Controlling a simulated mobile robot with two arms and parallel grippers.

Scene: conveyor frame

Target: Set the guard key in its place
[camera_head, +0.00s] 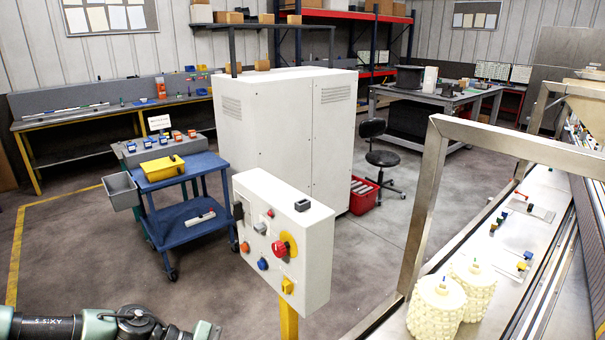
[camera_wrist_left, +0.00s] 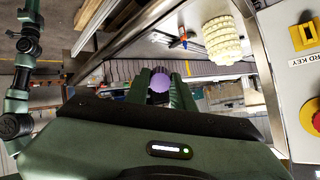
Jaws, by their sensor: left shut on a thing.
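My left gripper (camera_wrist_left: 158,88) is shut on a round purple thing (camera_wrist_left: 161,82), seen between its two green fingers in the left wrist view. I take it for the guard key, though only its rounded end shows. In the head view my left gripper (camera_head: 207,330) is at the bottom edge, left of and apart from the control box, and the held thing cannot be made out. The white control box (camera_head: 305,235) carries a yellow key block (camera_head: 287,286) low on its front. In the wrist view this yellow block (camera_wrist_left: 306,32) is at the right, above a label partly reading "RD KEY".
The control box also has a red knob (camera_head: 281,248) and a blue button (camera_head: 263,263). A yellow post (camera_head: 288,323) supports it. A blue cart (camera_head: 190,165) stands behind it. The conveyor frame (camera_head: 428,200) is at the right, with cream knobbly jars (camera_head: 436,308).

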